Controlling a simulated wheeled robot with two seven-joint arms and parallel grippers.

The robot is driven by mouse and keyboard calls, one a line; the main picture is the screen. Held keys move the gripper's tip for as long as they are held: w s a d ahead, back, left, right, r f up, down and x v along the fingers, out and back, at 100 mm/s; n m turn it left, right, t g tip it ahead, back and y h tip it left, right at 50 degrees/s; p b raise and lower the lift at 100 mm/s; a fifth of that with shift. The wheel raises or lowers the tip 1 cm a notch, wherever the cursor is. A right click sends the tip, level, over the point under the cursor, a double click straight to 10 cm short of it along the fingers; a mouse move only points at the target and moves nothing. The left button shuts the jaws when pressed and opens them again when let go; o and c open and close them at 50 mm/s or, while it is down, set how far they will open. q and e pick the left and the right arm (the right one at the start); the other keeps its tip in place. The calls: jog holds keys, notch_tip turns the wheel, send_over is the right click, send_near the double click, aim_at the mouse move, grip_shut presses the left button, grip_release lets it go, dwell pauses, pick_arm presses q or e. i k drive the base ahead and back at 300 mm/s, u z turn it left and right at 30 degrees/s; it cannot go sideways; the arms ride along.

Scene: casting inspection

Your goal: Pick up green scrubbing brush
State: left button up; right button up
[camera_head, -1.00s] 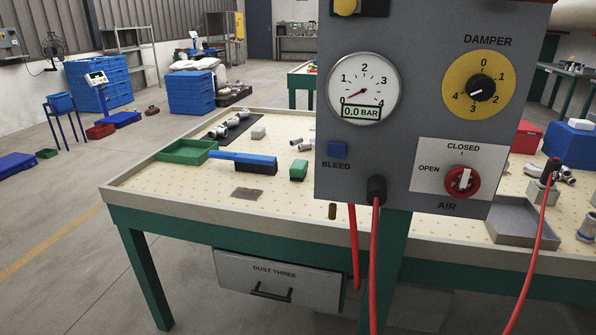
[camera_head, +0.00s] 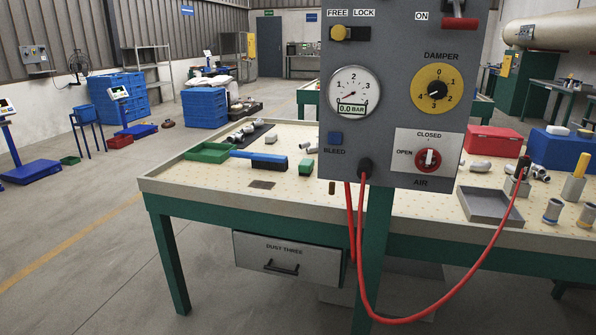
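A small green block-shaped item (camera_head: 306,167), which looks like the green scrubbing brush, lies on the bench top just left of the grey control panel. It is too small to make out bristles clearly. A blue-handled brush (camera_head: 259,159) with a dark bristle block lies to its left. Neither of my grippers is in view, and nothing is seen touching the green item.
The grey control panel (camera_head: 341,145) on a green post stands in front of the bench (camera_head: 220,187), close right of the green item. A red hose (camera_head: 466,284) hangs from it. A green tray (camera_head: 207,152) sits at the left.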

aim_at(307, 166)
jog(key=u, duration=0.75)
jog(key=i, duration=0.75)
jog(key=u, duration=0.65)
jog(key=i, duration=1)
jog(key=z, duration=0.35)
